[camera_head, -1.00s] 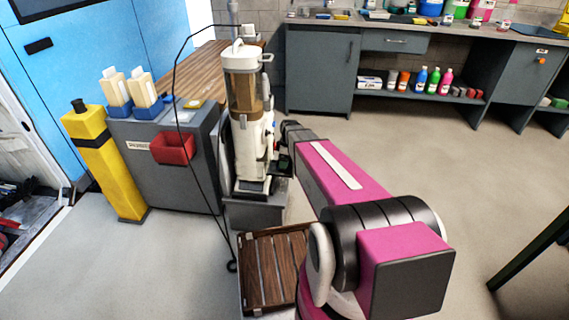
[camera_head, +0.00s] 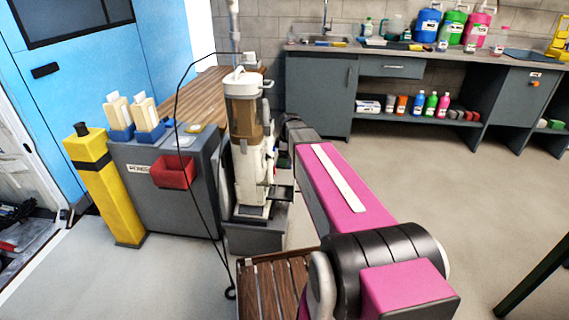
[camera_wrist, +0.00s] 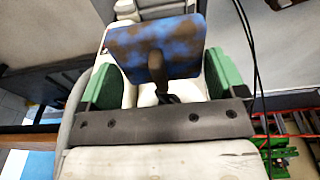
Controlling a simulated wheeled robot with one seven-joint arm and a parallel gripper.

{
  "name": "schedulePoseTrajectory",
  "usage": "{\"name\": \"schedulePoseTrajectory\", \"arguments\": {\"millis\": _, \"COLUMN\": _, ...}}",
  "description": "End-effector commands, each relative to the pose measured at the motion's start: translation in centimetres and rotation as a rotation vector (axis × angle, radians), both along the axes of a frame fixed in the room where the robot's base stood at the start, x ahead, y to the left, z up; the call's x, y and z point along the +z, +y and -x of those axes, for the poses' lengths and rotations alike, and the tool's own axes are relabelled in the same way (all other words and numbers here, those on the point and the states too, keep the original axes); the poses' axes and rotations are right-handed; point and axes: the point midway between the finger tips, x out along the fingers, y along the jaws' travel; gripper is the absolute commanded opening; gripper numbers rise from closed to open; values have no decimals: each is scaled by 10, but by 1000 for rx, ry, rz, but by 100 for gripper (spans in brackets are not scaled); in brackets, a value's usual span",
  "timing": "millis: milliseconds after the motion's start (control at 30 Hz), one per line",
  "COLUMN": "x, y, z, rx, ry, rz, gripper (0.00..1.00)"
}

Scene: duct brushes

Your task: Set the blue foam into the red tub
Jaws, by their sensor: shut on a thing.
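The blue foam (camera_wrist: 150,45), a blue pad with brown stains, sits between the green fingertips of my gripper (camera_wrist: 158,78) in the wrist view. A dark stem runs down from the foam between the fingers. My gripper is shut on the foam. In the head view, my pink arm reaches forward, and the gripper and foam cannot be made out beside the white machine. The red tub (camera_head: 174,172) hangs on the front of a grey cabinet, left of the machine and apart from my arm. Its inside is hardly visible.
The white upright machine (camera_head: 248,150) stands between my arm and the red tub, with a thin black cable (camera_head: 186,110) looping past. A yellow post (camera_head: 105,185) stands left of the grey cabinet (camera_head: 140,200). A slatted wooden surface (camera_head: 268,285) is low in front. Open floor lies right.

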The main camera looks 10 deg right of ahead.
Motion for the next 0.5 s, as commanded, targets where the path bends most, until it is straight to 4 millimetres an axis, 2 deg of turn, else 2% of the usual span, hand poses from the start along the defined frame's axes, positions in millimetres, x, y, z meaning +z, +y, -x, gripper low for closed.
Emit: {"name": "schedulePoseTrajectory", "arguments": {"millis": 500, "x": 42, "y": 0, "z": 0, "rx": 0, "ry": -1, "rz": 0, "gripper": 66}}
